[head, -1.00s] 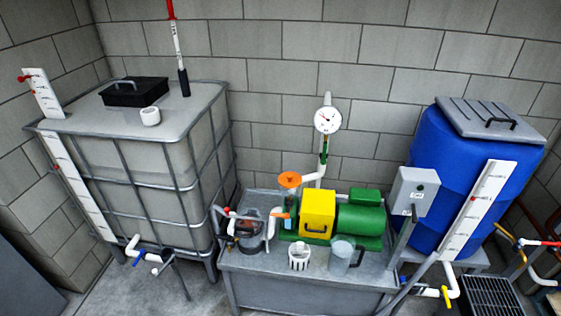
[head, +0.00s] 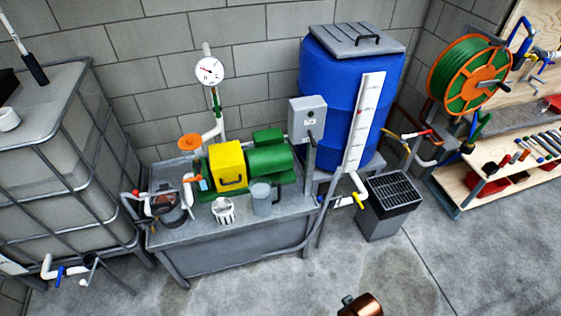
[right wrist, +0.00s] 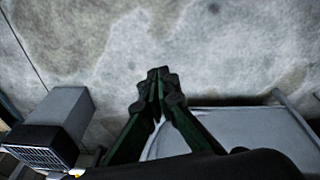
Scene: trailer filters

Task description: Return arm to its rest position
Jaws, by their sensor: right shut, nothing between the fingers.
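My right gripper (right wrist: 157,88) shows in the right wrist view, its dark green fingers brought together at the tips with nothing between them. It hangs over the grey concrete floor, with the grey metal table (right wrist: 225,122) behind and to the right of the fingers. In the head view only a copper-coloured and dark piece of my own arm (head: 362,305) shows at the bottom edge. Neither gripper shows in the head view.
The metal table (head: 215,245) carries a green and yellow pump (head: 265,160), a white basket (head: 223,211) and a clear jug (head: 262,198). A blue barrel (head: 330,85), a grated drain box (head: 388,208), a caged tank (head: 60,170) and a workbench (head: 470,195) stand around. Floor at front right is clear.

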